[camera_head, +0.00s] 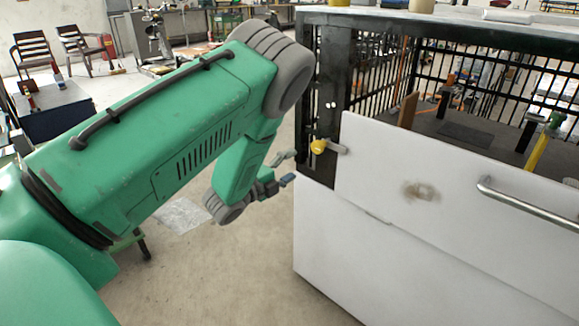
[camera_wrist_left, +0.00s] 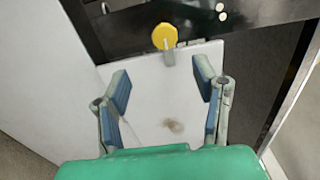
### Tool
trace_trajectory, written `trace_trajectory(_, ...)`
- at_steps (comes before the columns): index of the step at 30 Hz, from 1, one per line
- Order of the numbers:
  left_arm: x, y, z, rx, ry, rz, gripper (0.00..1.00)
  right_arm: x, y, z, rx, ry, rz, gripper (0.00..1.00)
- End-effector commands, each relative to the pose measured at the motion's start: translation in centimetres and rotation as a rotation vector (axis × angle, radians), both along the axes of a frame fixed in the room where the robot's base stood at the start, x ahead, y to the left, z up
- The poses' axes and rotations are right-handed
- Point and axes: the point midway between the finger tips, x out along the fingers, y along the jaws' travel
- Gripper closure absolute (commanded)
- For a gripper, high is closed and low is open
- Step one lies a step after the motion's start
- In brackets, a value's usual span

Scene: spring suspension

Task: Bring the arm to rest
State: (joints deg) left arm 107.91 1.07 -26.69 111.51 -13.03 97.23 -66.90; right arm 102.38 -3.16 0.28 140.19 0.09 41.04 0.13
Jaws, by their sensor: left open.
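My left arm, green with grey joints, reaches in from the left in the head view and bends down in front of the cage. My left gripper (camera_head: 284,168) is beside the cage's left front post, a little below and left of a yellow round knob on a grey latch (camera_head: 319,146). In the left wrist view the gripper (camera_wrist_left: 164,98) is open, with blue pads apart and nothing between them. The yellow knob (camera_wrist_left: 164,36) lies beyond the fingertips, apart from them. My right gripper is not in view.
A white panel (camera_head: 370,185) with a brown smudge and a metal handle bar (camera_head: 525,203) covers the cage front. Black bars (camera_head: 390,75) enclose a dark shelf with tools. Chairs (camera_head: 80,45) and a dark table (camera_head: 52,110) stand at the left.

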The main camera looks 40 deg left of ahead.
Motion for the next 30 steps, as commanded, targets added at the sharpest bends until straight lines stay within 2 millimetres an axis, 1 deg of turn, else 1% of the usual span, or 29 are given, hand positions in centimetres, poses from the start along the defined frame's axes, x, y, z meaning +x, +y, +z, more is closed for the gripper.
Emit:
trace_trajectory(16,-0.1,0.0,-0.1,-0.005,0.003,0.001,0.46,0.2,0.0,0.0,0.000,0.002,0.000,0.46)
trace_trajectory(18,-0.4,-0.2,-0.8,-0.037,0.034,0.014,0.46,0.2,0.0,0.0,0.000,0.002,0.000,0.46)
trace_trajectory(20,-1.2,-0.6,-2.4,-0.103,0.096,0.041,0.46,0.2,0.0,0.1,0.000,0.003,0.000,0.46)
trace_trajectory(23,-3.9,-1.9,-6.7,-0.290,0.270,0.132,0.46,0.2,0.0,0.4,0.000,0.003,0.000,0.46)
trace_trajectory(24,-5.6,-2.7,-8.8,-0.384,0.357,0.186,0.46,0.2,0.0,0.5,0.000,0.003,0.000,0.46)
trace_trajectory(25,-7.0,-3.4,-10.4,-0.457,0.424,0.231,0.46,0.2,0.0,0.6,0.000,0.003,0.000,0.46)
trace_trajectory(26,-8.6,-4.1,-11.9,-0.528,0.494,0.280,0.46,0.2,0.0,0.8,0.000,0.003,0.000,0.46)
trace_trajectory(27,-10.9,-5.2,-13.8,-0.620,0.582,0.349,0.46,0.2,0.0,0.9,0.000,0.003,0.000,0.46)
trace_trajectory(29,-14.6,-6.8,-16.1,-0.744,0.707,0.460,0.46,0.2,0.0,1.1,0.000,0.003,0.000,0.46)
trace_trajectory(30,-17.1,-7.9,-17.4,-0.821,0.785,0.539,0.46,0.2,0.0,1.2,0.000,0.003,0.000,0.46)
